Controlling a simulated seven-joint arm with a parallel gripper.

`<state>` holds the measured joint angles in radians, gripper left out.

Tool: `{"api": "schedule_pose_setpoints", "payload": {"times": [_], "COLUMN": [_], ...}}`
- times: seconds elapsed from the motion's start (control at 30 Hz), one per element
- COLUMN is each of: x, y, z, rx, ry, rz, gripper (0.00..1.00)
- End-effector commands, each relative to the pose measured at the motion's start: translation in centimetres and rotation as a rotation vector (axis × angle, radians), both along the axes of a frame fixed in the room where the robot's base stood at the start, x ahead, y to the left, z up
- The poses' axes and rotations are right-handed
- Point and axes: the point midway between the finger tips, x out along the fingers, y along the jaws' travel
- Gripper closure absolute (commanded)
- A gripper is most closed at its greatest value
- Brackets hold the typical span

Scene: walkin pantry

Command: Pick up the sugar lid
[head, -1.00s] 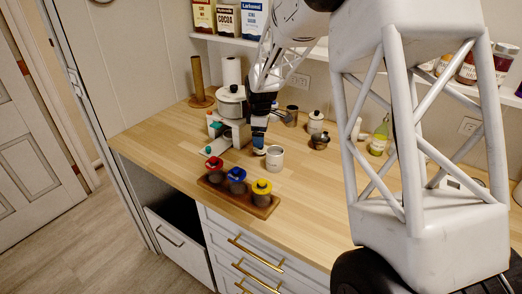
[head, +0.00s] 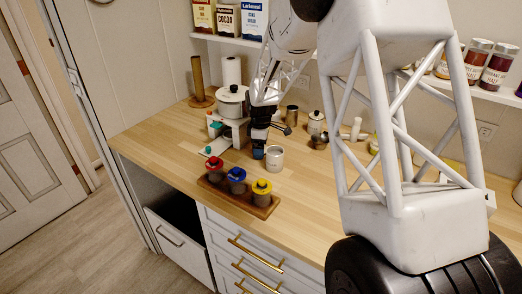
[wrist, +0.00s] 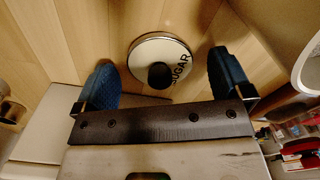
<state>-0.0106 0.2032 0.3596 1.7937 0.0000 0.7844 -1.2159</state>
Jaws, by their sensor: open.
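The fingers are apart, one on each side, and hold nothing. In the head view my gripper (head: 258,153) is low over the counter, just left of a white canister (head: 275,160). The lid is hidden there behind the fingers.
A wooden rack (head: 223,195) with red-, blue- and yellow-topped jars stands in front, near the counter edge. Several small containers are behind.

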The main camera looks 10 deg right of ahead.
Motion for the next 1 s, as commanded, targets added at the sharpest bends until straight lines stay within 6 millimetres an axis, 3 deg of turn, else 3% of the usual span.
{"api": "schedule_pose_setpoints", "payload": {"times": [0.37, 0.7, 1.0], "x": [-0.01, -0.01, -0.01], "y": [-0.01, 0.00, 0.00], "z": [0.00, 0.01, 0.02], "rx": [0.000, 0.000, 0.000], "ry": [0.000, 0.001, 0.001], "rz": [0.000, 0.000, 0.000], "gripper": [0.03, 0.55, 0.56]}}
